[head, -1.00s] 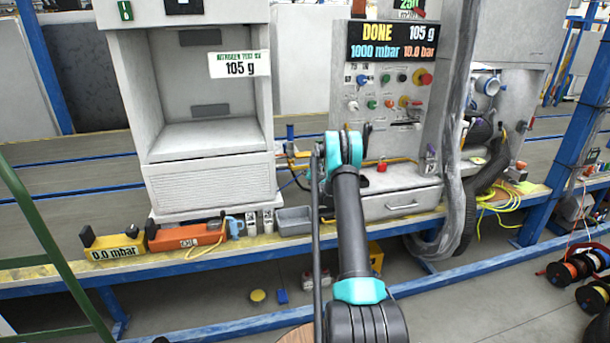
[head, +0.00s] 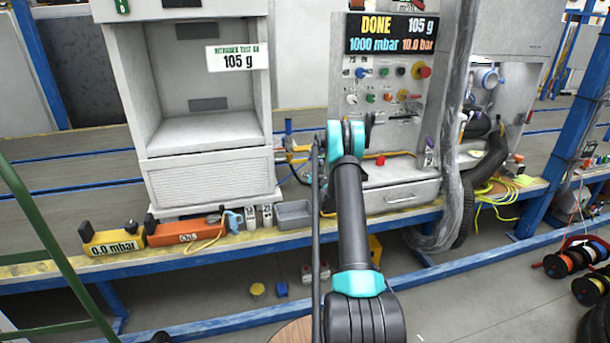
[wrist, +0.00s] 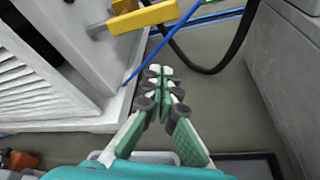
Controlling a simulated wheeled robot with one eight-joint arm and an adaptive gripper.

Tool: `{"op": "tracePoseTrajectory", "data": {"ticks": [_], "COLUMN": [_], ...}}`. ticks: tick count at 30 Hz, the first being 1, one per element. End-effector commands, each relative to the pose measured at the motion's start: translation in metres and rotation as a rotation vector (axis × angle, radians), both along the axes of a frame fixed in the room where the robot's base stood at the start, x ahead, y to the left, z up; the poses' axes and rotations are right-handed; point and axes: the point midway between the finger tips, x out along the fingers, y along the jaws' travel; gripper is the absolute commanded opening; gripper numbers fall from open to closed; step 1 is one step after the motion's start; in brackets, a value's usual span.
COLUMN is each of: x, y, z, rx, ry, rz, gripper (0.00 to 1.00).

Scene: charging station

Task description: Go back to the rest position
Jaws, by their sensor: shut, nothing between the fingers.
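My gripper (wrist: 161,85) shows in the wrist view with its fingertips together and nothing between them. It points down into the gap between the white louvred cabinet (wrist: 65,95) on the left and a grey cabinet (wrist: 285,75) on the right. In the head view my arm reaches forward toward the bench, and the gripper itself is hidden behind the arm. The control panel (head: 388,85) stands right of the arm, and its display (head: 392,35) reads DONE, 105 g, 1000 mbar and 10.0 bar.
A yellow handle (wrist: 140,18) and a black hose (wrist: 228,55) lie near the fingertips. On the bench edge stand a yellow gauge (head: 112,241), an orange tool (head: 185,232) and a grey bin (head: 293,214). A thick grey hose (head: 452,130) hangs right of the panel.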

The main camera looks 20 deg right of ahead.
Motion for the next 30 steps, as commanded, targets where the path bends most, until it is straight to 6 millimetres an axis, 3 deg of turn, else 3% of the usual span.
{"op": "tracePoseTrajectory", "data": {"ticks": [6, 11, 13, 17, 23, 27, 30], "x": [-0.031, -0.040, -0.041, -0.046, -0.073, -0.105, -0.133], "y": [-0.001, 0.000, 0.002, 0.007, 0.004, -0.004, -0.010], "z": [0.011, 0.018, 0.031, 0.083, 0.183, 0.235, 0.261], "rx": [0.000, 0.007, 0.034, 0.151, 0.438, 0.649, 0.798], "ry": [0.001, -0.005, -0.021, -0.088, -0.214, -0.272, -0.299], "rz": [0.000, -0.004, -0.019, -0.084, -0.256, -0.389, -0.490], "gripper": [0.00, 0.00, 0.00, 0.00, 0.00, 0.00, 0.00]}}
